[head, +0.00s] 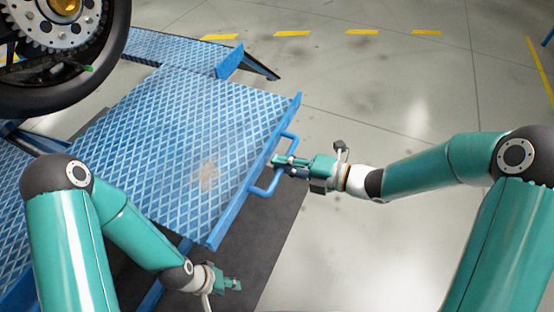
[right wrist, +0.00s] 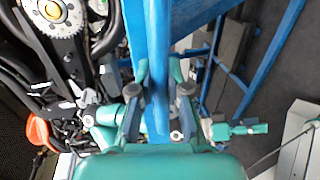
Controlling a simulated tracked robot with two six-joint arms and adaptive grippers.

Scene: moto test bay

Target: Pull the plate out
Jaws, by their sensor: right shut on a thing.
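The plate (head: 190,130) is a blue diamond-tread sheet with a raised blue edge on its right side. A blue bar handle (head: 265,188) sticks out from that edge. My right gripper (head: 284,162) is at the handle and shut on it. In the right wrist view the handle's blue bar (right wrist: 158,60) runs between the two fingers of my right gripper (right wrist: 158,90). My left gripper (head: 232,285) hangs low near the plate's front corner, apart from it. Its fingers are too small to tell whether they are open.
A motorcycle wheel (head: 60,50) stands at the upper left. A blue tread ramp (head: 180,50) lies behind the plate. Dark matting (head: 275,235) is on the floor beside the plate. The grey floor (head: 400,90) to the right is clear, with yellow dashes (head: 292,33) at the back.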

